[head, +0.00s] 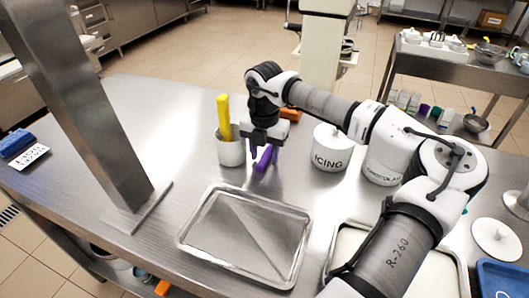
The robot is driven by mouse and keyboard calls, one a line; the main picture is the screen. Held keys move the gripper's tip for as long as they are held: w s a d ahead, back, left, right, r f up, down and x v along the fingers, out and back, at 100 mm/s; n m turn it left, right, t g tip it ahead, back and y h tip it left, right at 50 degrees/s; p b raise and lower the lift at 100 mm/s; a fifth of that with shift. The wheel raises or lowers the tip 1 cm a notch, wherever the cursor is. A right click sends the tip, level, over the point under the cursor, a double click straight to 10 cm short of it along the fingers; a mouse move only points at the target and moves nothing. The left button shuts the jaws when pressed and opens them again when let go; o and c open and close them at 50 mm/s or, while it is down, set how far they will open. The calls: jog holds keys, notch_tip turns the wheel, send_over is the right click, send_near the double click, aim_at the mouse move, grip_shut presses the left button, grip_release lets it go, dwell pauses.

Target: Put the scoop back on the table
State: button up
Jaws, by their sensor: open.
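A purple object (264,158), which looks like the scoop or its handle, is on the steel table (190,185) directly below my gripper (262,152). My gripper points down at it, with its jaws open. The jaws partly hide the purple object, and I cannot tell whether they touch it.
An empty metal tray (190,232) lies in front. A white ICING canister (331,150) and another labelled canister (382,168) stand to the right, near my arm. An orange object (290,114) lies behind my gripper. A steel post (90,110) rises at left.

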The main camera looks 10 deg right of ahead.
notch_tip(320, 180, up, 12)
jog(key=b, duration=0.2)
jog(key=shift+a, duration=0.1)
